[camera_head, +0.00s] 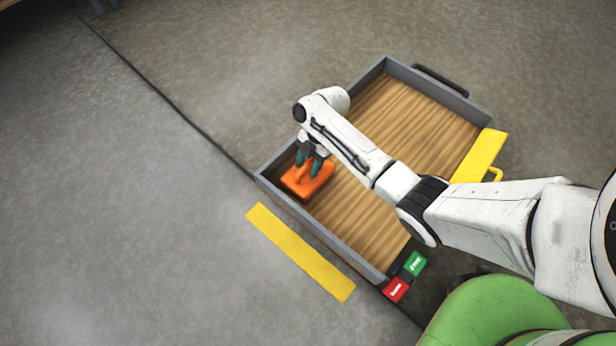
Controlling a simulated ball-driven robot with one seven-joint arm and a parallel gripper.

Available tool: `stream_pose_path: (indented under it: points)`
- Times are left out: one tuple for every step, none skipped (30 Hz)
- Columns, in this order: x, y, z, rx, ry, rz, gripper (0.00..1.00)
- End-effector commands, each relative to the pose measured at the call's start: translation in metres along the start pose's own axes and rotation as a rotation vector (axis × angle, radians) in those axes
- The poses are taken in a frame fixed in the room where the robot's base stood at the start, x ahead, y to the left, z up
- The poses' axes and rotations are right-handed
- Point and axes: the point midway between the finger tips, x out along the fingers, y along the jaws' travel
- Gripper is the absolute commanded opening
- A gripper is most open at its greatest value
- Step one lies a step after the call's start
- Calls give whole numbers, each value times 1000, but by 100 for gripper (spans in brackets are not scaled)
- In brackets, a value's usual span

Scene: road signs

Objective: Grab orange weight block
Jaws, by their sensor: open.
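The orange weight block (307,180) lies on the wooden floor of a grey-walled tray (335,252), near the tray's left corner. It has a raised handle-like part on top. My gripper (309,168) points down over the block, with its dark teal fingertips right at the raised part. The fingers are open. The view is too small to tell whether they touch the block or straddle the raised part. My white arm crosses the tray from the right and hides part of its floor.
A yellow strip (300,252) lies on the floor along the tray's lower left side. A yellow piece (479,157) is at the tray's right edge. Red (396,289) and green (415,263) labelled pieces sit at its bottom corner. Open grey floor lies left.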

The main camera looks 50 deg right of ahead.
Motion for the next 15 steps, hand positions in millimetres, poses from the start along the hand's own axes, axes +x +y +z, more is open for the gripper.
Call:
stream_pose_path:
  points:
    - [4, 0, 1, 1, -1, 1, 46]
    - [4, 0, 1, 1, -1, 2, 46]
    - [3, 0, 0, 1, -1, 2, 46]
    - [3, 0, 0, 1, -1, 2, 46]
    - [2, 0, 0, 1, -1, 2, 46]
    - [2, 0, 0, 1, -1, 1, 46]
    - [2, 0, 0, 1, -1, 1, 46]
    - [2, 0, 0, 1, -1, 1, 43]
    - [2, 0, 0, 1, -1, 1, 39]
    - [2, 0, 0, 1, -1, 1, 36]
    - [2, 0, 0, 0, -1, 1, 34]
    - [2, 0, 0, 0, -1, 1, 30]
    - [2, 0, 0, 0, -1, 1, 27]
    - [2, 0, 0, 0, -1, 1, 24]
    - [2, 0, 0, 0, -1, 1, 20]
